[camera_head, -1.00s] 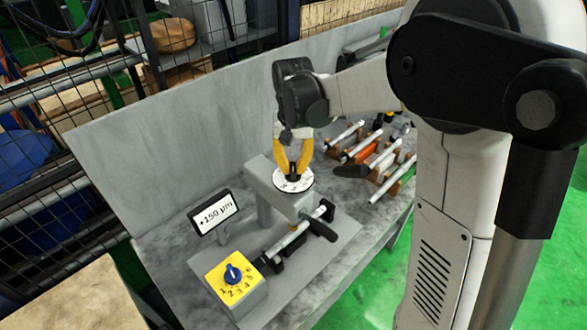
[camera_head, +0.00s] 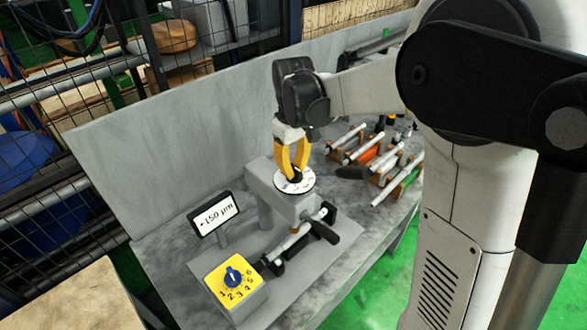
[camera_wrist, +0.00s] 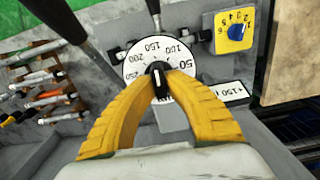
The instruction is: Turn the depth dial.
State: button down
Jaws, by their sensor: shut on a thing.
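The depth dial (camera_head: 282,184) is a white disc with black numbers on top of the grey grinder head (camera_head: 262,176). In the wrist view the dial (camera_wrist: 140,60) shows numbers such as 50, 100, 150, 200 and 250 around its rim. A black knob with a white line (camera_wrist: 157,82) stands at its centre. My gripper (camera_head: 293,172) has yellow fingers and points down over the dial. It is shut on the black knob; the fingertips (camera_wrist: 159,78) close around it from both sides and hide part of it.
A small display (camera_head: 214,214) reads +150 µm. A yellow box with a blue selector (camera_head: 232,275) numbered 1 to 6 stands at the front left. A steel bar (camera_head: 300,238) lies across the grinder. Several rods rest on racks (camera_head: 375,160) to the right.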

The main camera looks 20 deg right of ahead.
aim_at(293, 166)
jog(key=shift+n, duration=0.3)
jog(key=c, duration=1.4)
grip_release()
jog(key=shift+r, duration=0.1)
notch_tip(293, 166, up, 12)
jog(key=shift+f, duration=0.1)
